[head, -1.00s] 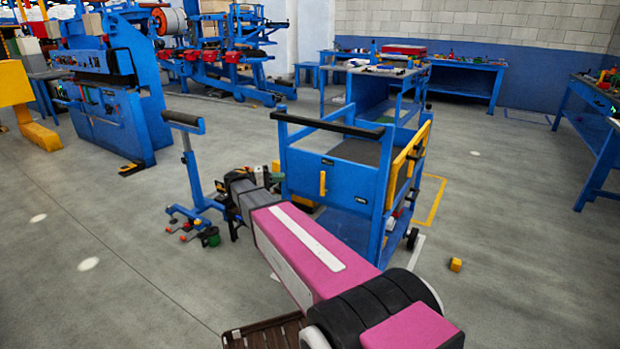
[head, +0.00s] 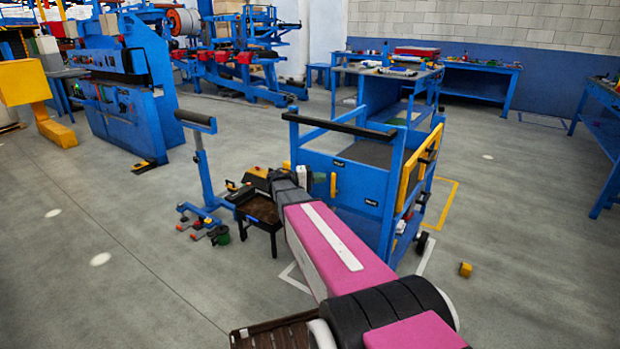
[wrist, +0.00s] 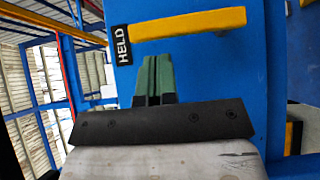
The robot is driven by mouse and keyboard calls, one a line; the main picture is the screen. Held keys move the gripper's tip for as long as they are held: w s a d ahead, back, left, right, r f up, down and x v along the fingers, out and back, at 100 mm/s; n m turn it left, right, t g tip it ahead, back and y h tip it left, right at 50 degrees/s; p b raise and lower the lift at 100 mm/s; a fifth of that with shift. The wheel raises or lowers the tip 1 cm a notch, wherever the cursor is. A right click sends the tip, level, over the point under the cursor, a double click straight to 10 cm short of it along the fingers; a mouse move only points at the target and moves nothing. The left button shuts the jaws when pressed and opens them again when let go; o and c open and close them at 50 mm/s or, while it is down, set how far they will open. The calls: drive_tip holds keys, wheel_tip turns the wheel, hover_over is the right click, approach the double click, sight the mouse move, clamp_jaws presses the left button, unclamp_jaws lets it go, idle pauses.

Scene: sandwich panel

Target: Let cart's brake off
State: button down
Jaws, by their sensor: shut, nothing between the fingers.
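The blue cart (head: 350,185) stands right of centre in the head view, with a black push bar across its top. A yellow lever (head: 333,185) stands upright on its near panel. In the wrist view the yellow lever (wrist: 190,22) crosses the top of the picture, beside a black label reading "HELD" (wrist: 122,45). My gripper (wrist: 153,62) is shut and empty, its green fingers pointing at the blue panel just below the lever in that view. A gap shows between fingers and lever; contact with the panel cannot be told.
A blue roller stand (head: 199,165) and a small dark stool (head: 262,208) are left of the cart. A yellow block (head: 465,269) lies on the floor at right. Blue machines and benches stand behind. The floor at left is open.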

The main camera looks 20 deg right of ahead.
drive_tip(key=shift+s+d, duration=0.45)
drive_tip(key=shift+s, duration=0.15)
